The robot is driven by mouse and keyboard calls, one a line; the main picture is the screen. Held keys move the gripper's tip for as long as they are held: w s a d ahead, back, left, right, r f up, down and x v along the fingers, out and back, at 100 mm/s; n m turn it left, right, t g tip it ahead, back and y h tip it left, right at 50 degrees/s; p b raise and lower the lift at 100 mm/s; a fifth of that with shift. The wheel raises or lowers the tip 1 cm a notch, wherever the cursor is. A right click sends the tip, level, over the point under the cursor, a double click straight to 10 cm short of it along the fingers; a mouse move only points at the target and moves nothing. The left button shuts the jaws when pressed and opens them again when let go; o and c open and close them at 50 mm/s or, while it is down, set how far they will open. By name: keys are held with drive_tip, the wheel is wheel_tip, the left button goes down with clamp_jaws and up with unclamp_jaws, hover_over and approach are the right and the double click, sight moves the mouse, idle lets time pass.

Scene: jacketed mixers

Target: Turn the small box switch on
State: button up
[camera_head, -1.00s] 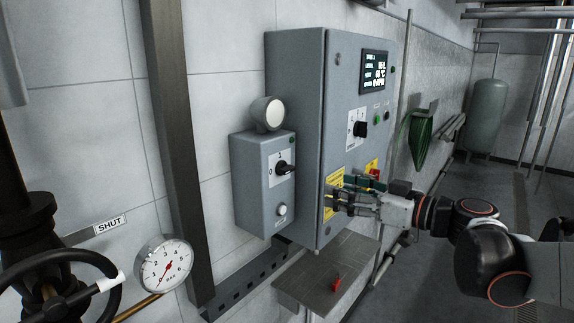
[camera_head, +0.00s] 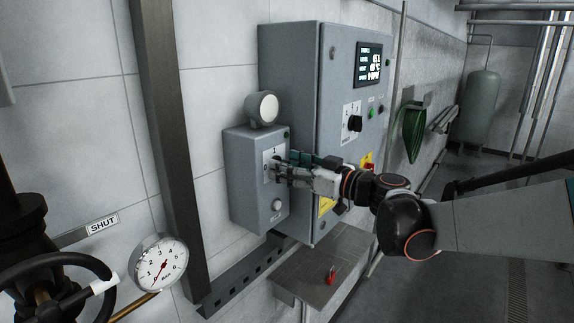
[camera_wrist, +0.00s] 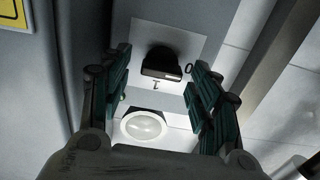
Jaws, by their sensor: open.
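The small grey box (camera_head: 244,190) is on the wall, left of the large cabinet. Its black rotary switch (camera_wrist: 161,63) sits on a pale plate marked 0 and 1. In the head view my gripper (camera_head: 279,168) is at the switch and hides most of it. In the wrist view my gripper (camera_wrist: 160,90) is open, with one finger on each side of the switch and gaps to it. The wrist view looks upside down: 0 is right of the switch and the 1 mark below it. I cannot tell which mark it points to.
A round white lamp (camera_head: 262,107) sits atop the small box. The large cabinet (camera_head: 294,80) with its display and another black knob (camera_head: 354,123) stands to the right. Below is a shelf (camera_head: 310,275) with a red item (camera_head: 331,275). A gauge (camera_head: 159,263) and handwheel are at lower left.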

drive_tip(key=shift+w+a, duration=0.2)
drive_tip(key=shift+a, duration=0.1)
drive_tip(key=shift+c, duration=0.6)
drive_tip(key=c, duration=1)
drive_tip(key=shift+o, duration=0.2)
drive_tip(key=shift+m, duration=0.3)
drive_tip(key=shift+w+d+f+m+b, duration=0.1)
drive_tip(key=shift+m+b, duration=0.85)
drive_tip(key=shift+m, duration=3.35)
drive_tip(key=shift+w+d+f+m+b, duration=0.1)
drive_tip(key=shift+m+b, duration=0.8)
drive_tip(key=shift+m, duration=3.4)
